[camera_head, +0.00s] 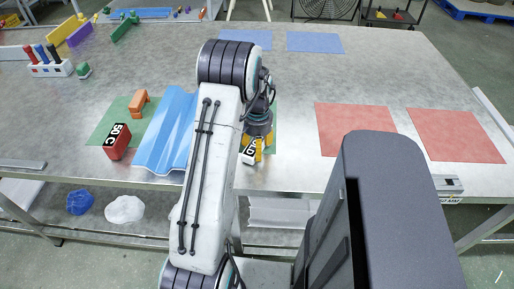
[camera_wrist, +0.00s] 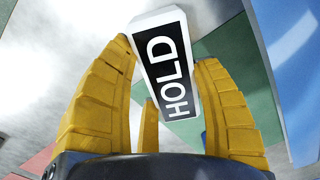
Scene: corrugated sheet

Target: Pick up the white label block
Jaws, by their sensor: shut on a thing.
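The white label block (camera_wrist: 140,28) has a black face with the word HOLD. In the wrist view it sits between the yellow fingers of my gripper (camera_wrist: 166,58), which are shut on it. In the head view the block (camera_head: 248,156) shows at my gripper (camera_head: 258,150), near the table's front edge and just right of my arm. I cannot tell whether the block touches the table.
A blue corrugated sheet (camera_head: 168,132) lies left of my arm, partly hidden by it. A red block marked 50 C (camera_head: 117,142) and an orange piece (camera_head: 139,103) stand left of it. Red mats (camera_head: 355,128) lie right.

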